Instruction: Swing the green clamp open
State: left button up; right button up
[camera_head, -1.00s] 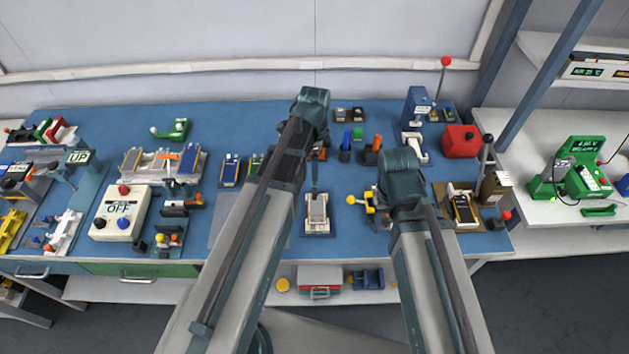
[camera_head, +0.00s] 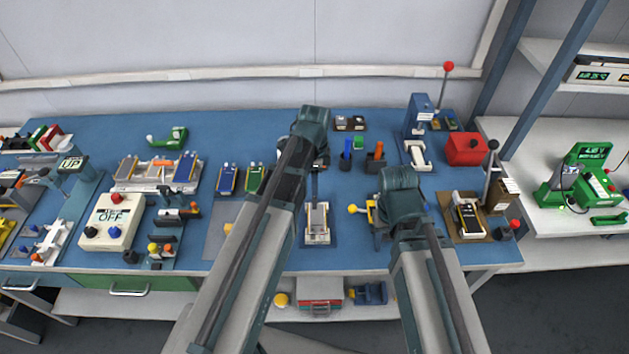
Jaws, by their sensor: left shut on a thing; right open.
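A green clamp (camera_head: 168,138) with a pale knob at its left end stands alone near the back of the blue bench, left of centre. My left arm (camera_head: 265,215) rises from the bottom middle to an elbow (camera_head: 312,128), well right of the green clamp. The jaws of my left gripper are hidden behind the arm's own links. My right arm (camera_head: 425,270) rises to an elbow (camera_head: 400,185) near a yellow-handled fixture (camera_head: 352,208); its gripper is hidden too.
A white box with buttons (camera_head: 112,222) and a white fixture (camera_head: 150,172) stand in front of the green clamp. A silver pouch holder (camera_head: 317,222) lies between my arms. A red box (camera_head: 465,148) stands at right. Bench around the green clamp is clear.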

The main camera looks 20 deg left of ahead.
pick_arm(q)
grip_shut()
jog(key=n, duration=0.8)
jog(key=shift+n, duration=0.3)
jog(key=n, duration=0.4)
jog(key=shift+n, duration=2.7)
